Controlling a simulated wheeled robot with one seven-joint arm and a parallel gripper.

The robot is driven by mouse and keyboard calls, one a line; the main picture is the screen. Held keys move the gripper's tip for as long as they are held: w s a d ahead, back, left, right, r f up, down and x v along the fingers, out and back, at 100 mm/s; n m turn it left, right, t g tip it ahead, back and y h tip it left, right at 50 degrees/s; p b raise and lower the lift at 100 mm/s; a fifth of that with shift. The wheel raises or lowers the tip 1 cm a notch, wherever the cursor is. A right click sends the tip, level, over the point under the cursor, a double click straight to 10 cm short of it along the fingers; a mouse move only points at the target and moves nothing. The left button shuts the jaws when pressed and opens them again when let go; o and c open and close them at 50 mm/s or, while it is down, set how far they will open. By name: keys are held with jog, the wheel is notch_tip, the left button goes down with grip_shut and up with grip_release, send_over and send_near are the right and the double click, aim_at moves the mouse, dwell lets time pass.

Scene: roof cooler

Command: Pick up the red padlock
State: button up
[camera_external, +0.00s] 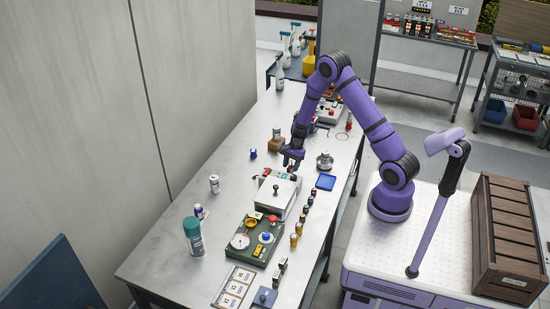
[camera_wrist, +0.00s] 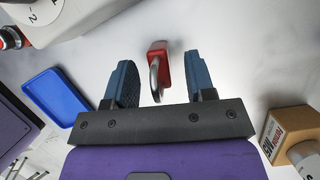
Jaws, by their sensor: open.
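The red padlock (camera_wrist: 158,51) shows in the wrist view on the pale worktop, its metal shackle pointing back toward my gripper. My gripper (camera_wrist: 158,75) is open, with one blue finger on each side of the padlock. Bare space shows between the padlock and both fingers, with the right finger the closer one. In the external view my gripper (camera_external: 291,157) is low over the table, pointing down. A small red spot shows just below it there, too small to identify surely.
A blue tray (camera_wrist: 55,104) lies to the left in the wrist view. A wooden block (camera_wrist: 283,127) stands at the right. In the external view a grey-topped box (camera_external: 275,196) stands close in front of my gripper.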

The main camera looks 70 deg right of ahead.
jog(key=shift+a+f, duration=0.15)
jog(key=shift+f, duration=0.4)
jog(key=shift+c, duration=0.5)
grip_shut()
jog(key=shift+r, duration=0.15)
